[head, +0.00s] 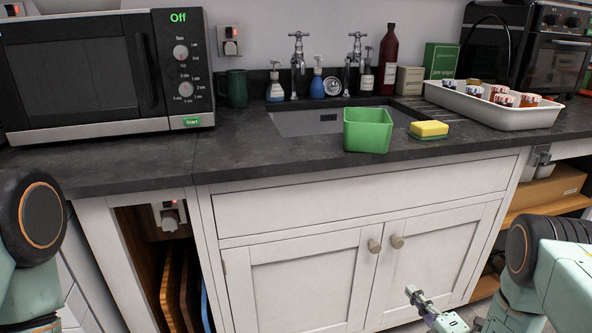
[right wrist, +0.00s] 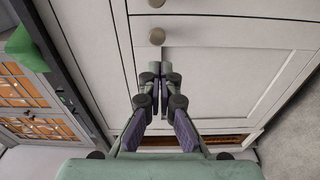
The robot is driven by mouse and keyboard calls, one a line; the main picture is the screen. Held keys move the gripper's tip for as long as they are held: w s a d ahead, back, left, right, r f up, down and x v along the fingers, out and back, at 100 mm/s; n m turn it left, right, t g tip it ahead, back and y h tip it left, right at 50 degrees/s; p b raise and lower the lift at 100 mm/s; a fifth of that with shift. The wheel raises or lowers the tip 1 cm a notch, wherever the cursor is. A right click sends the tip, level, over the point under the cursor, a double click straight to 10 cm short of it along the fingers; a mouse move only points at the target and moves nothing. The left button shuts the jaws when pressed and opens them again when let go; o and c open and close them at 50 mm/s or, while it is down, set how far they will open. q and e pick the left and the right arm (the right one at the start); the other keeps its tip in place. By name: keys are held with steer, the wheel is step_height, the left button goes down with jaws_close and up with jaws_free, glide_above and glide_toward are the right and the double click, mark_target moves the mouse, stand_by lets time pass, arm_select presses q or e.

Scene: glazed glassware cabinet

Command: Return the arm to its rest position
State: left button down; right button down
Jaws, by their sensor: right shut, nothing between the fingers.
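My right gripper (head: 413,293) shows low in the head view, to the right of centre, in front of the white sink cabinet (head: 290,215). In the right wrist view its fingers (right wrist: 160,72) are shut together with nothing between them. They point at a white cabinet door, and a round knob (right wrist: 157,36) shows just beyond the tips. I cannot tell whether the tips touch the door. My right arm (head: 565,280) comes in from the lower right. Part of my left arm (head: 35,225) shows at the left edge; its gripper is out of view.
The dark worktop (head: 120,165) carries a microwave (head: 75,75), a green container (head: 367,130), a yellow-green sponge (head: 429,129) and a white tray (head: 490,108) of small jars. Wooden knobs (head: 396,241) stick out from the cabinet doors. A box (head: 548,187) sits on the open shelf at right.

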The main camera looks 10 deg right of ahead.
steer(key=s+a+f+m+g+h, duration=0.1)
steer(key=s+a+f+m+g, duration=0.1)
steer(key=s+f+m+g, duration=0.35)
steer(key=s+a+f+m+g+h, duration=0.1)
steer(key=s+a+f+m+g, duration=0.2)
steer(key=s+f+m, duration=0.5)
steer(key=s+a+r+m+g+p, duration=0.1)
steer(key=s+a+m+g, duration=0.2)
steer(key=s, duration=0.4)
steer(key=s+a+r+m+g, duration=0.1)
steer(key=s+a+m+g, duration=0.25)
steer(key=s, duration=0.25)
steer(key=s+a+r+g+p, duration=0.1)
steer(key=s+a+r+g, duration=0.1)
steer(key=s+r, duration=0.5)
steer(key=shift+a+r+g+h, duration=0.15)
steer(key=shift+a+g+h, duration=0.1)
steer(key=shift+g+h, duration=0.15)
steer(key=shift+s, duration=0.1)
